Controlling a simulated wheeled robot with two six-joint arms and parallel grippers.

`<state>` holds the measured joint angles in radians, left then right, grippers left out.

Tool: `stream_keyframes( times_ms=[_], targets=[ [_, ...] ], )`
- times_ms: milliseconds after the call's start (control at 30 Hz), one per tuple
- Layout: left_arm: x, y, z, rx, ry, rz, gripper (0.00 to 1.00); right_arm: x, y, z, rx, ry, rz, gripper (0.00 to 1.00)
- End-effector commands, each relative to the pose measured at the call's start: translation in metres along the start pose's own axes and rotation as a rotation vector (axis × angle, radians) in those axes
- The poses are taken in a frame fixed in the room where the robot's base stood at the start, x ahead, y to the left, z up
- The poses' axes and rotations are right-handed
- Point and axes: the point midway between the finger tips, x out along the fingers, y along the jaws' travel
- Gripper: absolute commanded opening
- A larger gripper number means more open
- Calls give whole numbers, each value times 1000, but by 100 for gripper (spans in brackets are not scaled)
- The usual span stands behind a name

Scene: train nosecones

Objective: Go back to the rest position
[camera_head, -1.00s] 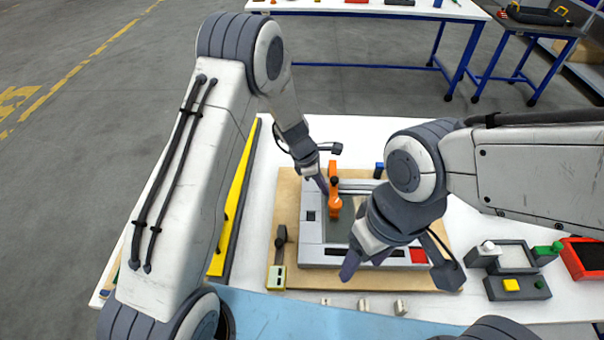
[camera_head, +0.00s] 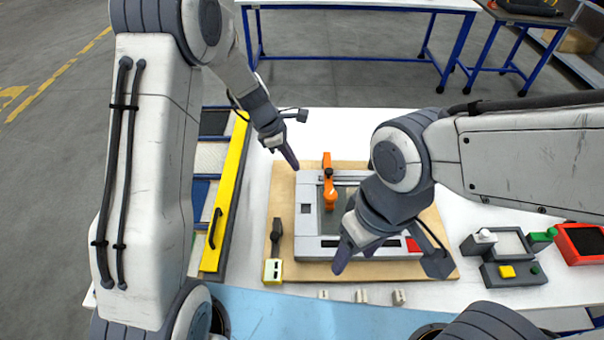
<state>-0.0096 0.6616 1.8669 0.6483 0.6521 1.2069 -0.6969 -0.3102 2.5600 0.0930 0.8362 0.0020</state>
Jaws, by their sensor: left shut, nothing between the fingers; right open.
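My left gripper (camera_head: 289,157) is shut and empty. It hangs above the back left corner of the wooden board (camera_head: 285,202), apart from the orange clamp. My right gripper (camera_head: 391,266) is open and empty over the front right part of the grey fixture (camera_head: 310,230) on that board. The orange toggle clamp (camera_head: 329,190) stands on the fixture between the two grippers. My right gripper and wrist hide part of the fixture's right side.
A yellow-edged rack (camera_head: 226,205) lies left of the board. A grey box with a yellow button (camera_head: 507,271) and a red bin (camera_head: 581,243) stand at the right. Small pale pieces (camera_head: 361,296) lie along the front. A white table (camera_head: 400,4) stands behind.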

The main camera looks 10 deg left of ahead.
Motion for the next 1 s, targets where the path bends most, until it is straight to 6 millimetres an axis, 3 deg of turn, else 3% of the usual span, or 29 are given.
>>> stream_keyframes(
  times_ms=[200, 400, 533, 667, 800, 900, 1000],
  targets=[
    [-23, 0, 0, 1, 0, 0, 0, 4, 0, 0, 0, 0, 0, 61],
    [-27, -1, 1, 9, 1, -2, 0, 4, 0, 0, 0, 0, 0, 61],
    [-35, -22, 21, 168, 16, -19, 0, 5, 0, 0, 0, 0, 0, 61],
    [-53, -80, 59, 578, 49, -70, 0, 8, 1, 0, 0, 0, 0, 61],
    [-75, -164, 82, 1157, 84, -151, 0, 12, 1, 1, -1, 0, 0, 61],
    [-88, -218, 81, 1554, 103, -211, 0, 15, 1, 1, -1, 0, 0, 61],
    [-97, -259, 71, 1889, 114, -266, 0, 16, 1, 1, -1, 0, 0, 61]
  ],
)
